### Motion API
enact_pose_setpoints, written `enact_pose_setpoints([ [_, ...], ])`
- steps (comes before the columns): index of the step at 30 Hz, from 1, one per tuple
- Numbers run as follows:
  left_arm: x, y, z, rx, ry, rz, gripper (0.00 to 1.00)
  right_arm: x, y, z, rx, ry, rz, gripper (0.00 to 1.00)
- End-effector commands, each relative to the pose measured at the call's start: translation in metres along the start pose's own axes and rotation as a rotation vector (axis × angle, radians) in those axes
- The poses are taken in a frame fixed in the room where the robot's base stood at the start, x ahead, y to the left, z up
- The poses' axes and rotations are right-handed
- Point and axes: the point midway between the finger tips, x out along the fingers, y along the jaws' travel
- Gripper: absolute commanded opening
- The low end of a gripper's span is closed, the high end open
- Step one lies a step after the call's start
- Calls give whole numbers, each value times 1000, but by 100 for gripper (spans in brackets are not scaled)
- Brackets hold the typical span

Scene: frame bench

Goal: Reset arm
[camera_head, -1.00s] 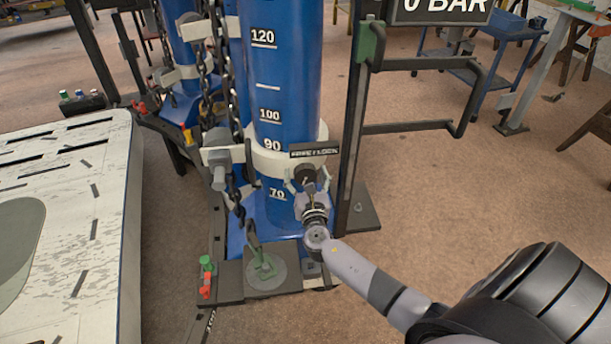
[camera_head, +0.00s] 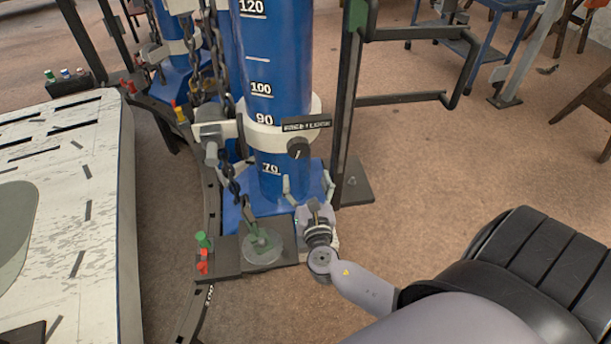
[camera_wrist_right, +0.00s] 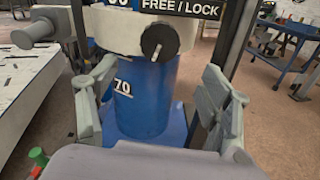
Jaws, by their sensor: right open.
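My right gripper (camera_head: 308,188) is in front of the blue column's foot in the head view, below the black FREE/LOCK knob (camera_head: 298,148). Its fingers are apart and hold nothing; in the right wrist view they stand at both sides (camera_wrist_right: 160,112) of the blue column (camera_wrist_right: 148,100). The knob (camera_wrist_right: 160,40) shows above and between the fingers, apart from them, with its FREE / LOCK label over it. The knob sits on a white collar (camera_head: 265,135) around the blue column (camera_head: 280,80). My left gripper is not in either view.
A chain (camera_head: 220,80) hangs left of the column to a green fitting (camera_head: 262,247) on the dark base. A black bar frame (camera_head: 347,110) stands right of the column. A white slotted table (camera_head: 110,190) is at left. Open floor lies to the right.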

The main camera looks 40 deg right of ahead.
Motion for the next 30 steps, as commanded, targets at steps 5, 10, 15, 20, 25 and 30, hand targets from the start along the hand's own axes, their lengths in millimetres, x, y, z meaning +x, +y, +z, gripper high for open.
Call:
enact_pose_setpoints([
  [5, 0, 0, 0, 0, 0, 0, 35, 0, 0, 0, 0, 0, 0, 73],
  [10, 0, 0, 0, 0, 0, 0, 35, 0, 0, -1, 0, 1, 0, 73],
  [15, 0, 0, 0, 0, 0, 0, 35, -3, -9, -36, 71, 90, -19, 73],
  [20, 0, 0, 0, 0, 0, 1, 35, -26, -35, -133, 305, 332, -113, 73],
  [25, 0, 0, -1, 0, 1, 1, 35, -86, -70, -246, 648, 598, -330, 73],
  [30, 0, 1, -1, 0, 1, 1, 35, -172, -103, -338, 1017, 775, -664, 73],
])
